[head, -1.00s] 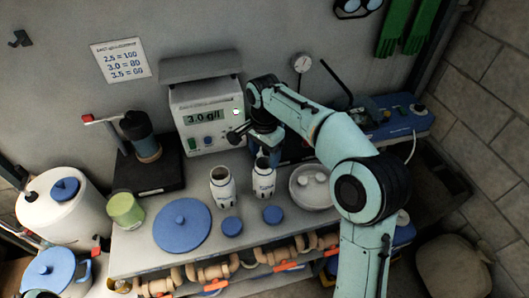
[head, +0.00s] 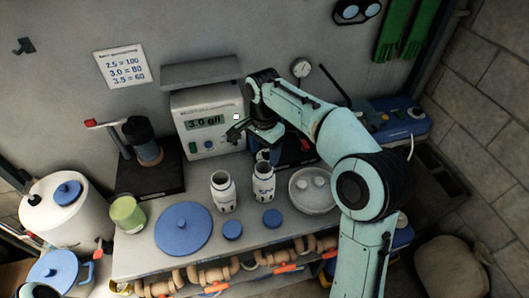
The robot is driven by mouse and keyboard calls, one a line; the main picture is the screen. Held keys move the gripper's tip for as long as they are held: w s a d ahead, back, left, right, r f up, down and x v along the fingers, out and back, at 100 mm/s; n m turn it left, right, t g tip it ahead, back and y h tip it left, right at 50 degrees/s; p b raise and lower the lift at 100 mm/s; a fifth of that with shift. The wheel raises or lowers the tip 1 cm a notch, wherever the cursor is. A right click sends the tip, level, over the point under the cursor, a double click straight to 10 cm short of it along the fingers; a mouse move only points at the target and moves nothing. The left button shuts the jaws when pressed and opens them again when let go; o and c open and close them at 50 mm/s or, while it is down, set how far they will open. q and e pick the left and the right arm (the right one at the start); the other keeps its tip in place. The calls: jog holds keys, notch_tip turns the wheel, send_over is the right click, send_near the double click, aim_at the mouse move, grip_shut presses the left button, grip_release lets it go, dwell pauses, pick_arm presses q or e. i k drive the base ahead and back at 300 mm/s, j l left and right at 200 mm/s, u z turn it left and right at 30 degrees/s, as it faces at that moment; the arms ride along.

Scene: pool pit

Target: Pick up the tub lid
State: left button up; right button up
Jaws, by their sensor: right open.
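A large flat round blue lid (head: 183,229) with a small knob lies on the bench, left of the two white bottles; it looks like the tub lid. Its top is uncovered. My right gripper (head: 247,134) is open, in front of the display box and above the bottles. It is well up and to the right of the lid, touching nothing that I can make out. Its fingertips are small and dark here. My left gripper is not in view.
White bottles (head: 223,192) (head: 263,184) stand behind two small blue caps (head: 232,229) (head: 272,218). A green cup (head: 127,214) is left of the lid. A white dish (head: 313,190) is at the right. White tubs (head: 62,217) stand at the far left.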

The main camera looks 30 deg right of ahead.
aim_at(183, 229)
jog(key=k, duration=1)
